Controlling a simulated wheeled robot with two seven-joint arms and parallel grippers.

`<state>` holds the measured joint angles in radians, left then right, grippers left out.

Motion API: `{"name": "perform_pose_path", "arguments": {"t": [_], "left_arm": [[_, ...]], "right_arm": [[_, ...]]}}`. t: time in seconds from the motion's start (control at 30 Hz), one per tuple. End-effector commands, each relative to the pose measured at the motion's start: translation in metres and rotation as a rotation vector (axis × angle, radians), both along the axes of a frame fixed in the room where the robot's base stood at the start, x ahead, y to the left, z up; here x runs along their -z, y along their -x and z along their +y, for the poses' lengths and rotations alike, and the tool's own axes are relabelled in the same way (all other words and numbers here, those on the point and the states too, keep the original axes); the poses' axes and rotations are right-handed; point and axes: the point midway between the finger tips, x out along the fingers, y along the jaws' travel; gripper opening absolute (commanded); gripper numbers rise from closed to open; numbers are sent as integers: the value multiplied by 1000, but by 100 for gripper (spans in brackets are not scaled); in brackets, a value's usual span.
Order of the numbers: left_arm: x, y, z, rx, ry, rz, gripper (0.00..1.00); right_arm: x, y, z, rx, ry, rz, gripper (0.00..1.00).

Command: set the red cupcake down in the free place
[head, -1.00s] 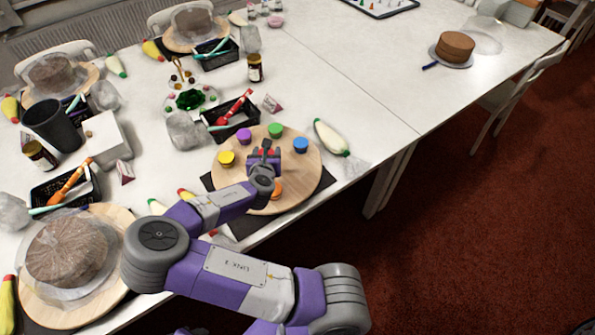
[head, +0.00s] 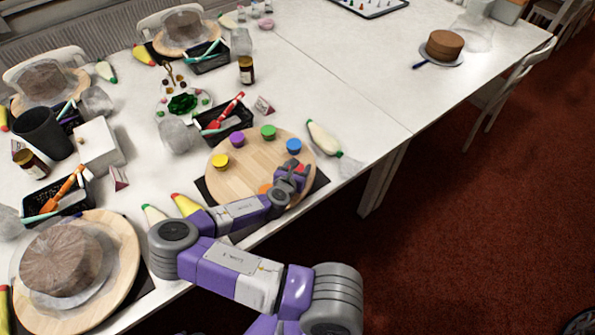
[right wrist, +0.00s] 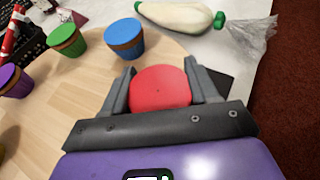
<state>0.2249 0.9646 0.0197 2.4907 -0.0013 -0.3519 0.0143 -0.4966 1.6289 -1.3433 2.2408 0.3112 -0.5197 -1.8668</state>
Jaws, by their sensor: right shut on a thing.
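The red cupcake (right wrist: 160,88) is between the fingers of my right gripper (right wrist: 163,92), which is shut on it. In the head view the right gripper (head: 292,172) is over the right side of the round wooden turntable (head: 235,180), and a bit of red shows at its fingers. Yellow (head: 220,161), purple (head: 237,139), green (head: 268,132) and blue (head: 294,146) cupcakes stand along the board's rim. An orange cupcake (head: 265,188) is at the near side, partly hidden by my arm. Whether the red cupcake touches the board cannot be told. My left gripper is not in view.
A pale piping bag (head: 323,138) with a green tip lies right of the turntable. A black tray (head: 222,122) with a red tool stands behind it. A wrapped cake (head: 62,258) on another board is at the left. The turntable's middle is bare.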

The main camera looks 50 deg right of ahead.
Motion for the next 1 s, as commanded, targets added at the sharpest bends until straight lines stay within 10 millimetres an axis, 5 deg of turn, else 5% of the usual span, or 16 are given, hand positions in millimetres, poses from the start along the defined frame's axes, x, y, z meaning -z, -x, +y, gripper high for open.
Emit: {"name": "perform_pose_path", "arguments": {"t": [0.47,0.5,0.63,1.0], "left_arm": [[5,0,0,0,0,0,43],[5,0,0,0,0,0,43],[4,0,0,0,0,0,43],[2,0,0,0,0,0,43]], "right_arm": [[13,0,0,-1,1,-1,28],[13,0,0,-1,1,-1,62],[12,0,0,-1,0,0,81],[8,0,0,0,-1,-2,84]]}}
